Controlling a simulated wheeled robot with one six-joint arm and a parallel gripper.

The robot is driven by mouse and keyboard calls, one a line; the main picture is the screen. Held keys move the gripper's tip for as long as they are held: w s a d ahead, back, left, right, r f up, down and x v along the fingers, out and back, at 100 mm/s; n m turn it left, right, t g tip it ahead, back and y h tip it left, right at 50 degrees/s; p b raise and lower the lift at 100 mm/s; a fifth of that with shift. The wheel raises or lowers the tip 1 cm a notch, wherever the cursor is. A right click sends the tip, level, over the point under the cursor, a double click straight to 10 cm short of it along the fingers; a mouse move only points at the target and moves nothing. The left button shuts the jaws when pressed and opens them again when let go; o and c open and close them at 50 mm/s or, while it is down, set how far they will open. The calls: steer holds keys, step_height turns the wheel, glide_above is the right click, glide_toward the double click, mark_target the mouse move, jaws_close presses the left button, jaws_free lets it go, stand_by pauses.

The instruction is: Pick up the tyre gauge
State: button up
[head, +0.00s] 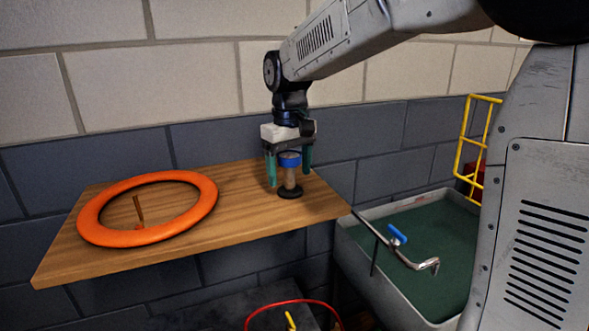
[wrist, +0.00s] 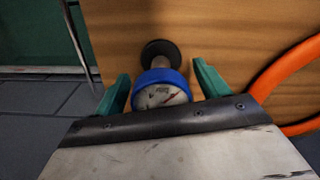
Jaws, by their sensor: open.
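The tyre gauge (head: 289,160) stands upright on the wooden shelf, with a blue-rimmed dial on top, a light stem and a round black base. In the wrist view its white dial with a red needle (wrist: 161,92) faces the camera. My gripper (head: 289,178) is above the shelf, pointing down, with its green fingers open on either side of the gauge's upper part. In the wrist view the fingers (wrist: 161,88) flank the dial with a visible gap on the right and a smaller one on the left. Nothing is held.
An orange ring (head: 92,220) lies on the left of the wooden shelf (head: 240,205), around a small brown upright piece (head: 138,210). A grey tub with a green inside (head: 440,225) is to the right, with a bent metal rod and blue handle (head: 397,233) over it. A brick wall stands behind.

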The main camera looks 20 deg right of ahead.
mark_target(293, 156)
steer(key=shift+f, duration=0.15)
steer(key=c, duration=1.1)
steer(key=shift+c, duration=0.2)
steer(key=shift+r, duration=0.55)
steer(key=r, duration=0.1)
steer(key=s+r, duration=0.1)
steer(key=shift+d+r, duration=0.1)
steer(key=shift+r, duration=0.25)
steer(key=s+d+r, duration=0.1)
steer(key=s+d, duration=0.1)
steer(key=s, duration=1.3)
steer(key=shift+d+r, duration=0.15)
